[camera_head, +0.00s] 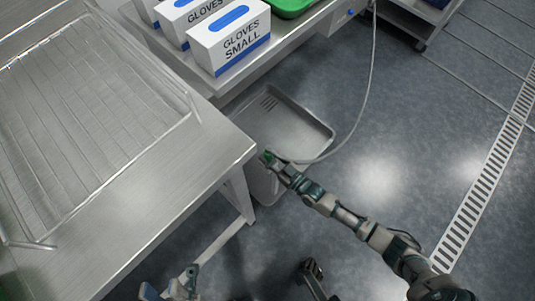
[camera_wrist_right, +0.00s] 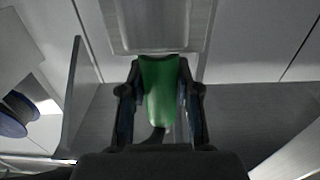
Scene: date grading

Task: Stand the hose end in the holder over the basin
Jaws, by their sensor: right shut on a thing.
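The green hose end (camera_wrist_right: 160,88) is between the two fingers of my right gripper (camera_wrist_right: 160,100), which is shut on it. In the head view the right gripper (camera_head: 273,163) is at the near rim of the grey metal basin (camera_head: 290,122), with a bit of green at its tip. The pale grey hose (camera_head: 362,105) runs from the top of the view and curves down to this gripper. I cannot make out the holder; the gripper may hide it. My left gripper (camera_head: 168,287) is at the bottom edge, partly cut off, fingers apart and empty.
A steel table with a wire rack (camera_head: 85,120) fills the left. White glove boxes (camera_head: 232,40) and a green tray (camera_head: 290,6) stand on a bench (camera_head: 285,50) behind the basin. The floor to the right is open, with a drain grate (camera_head: 482,190).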

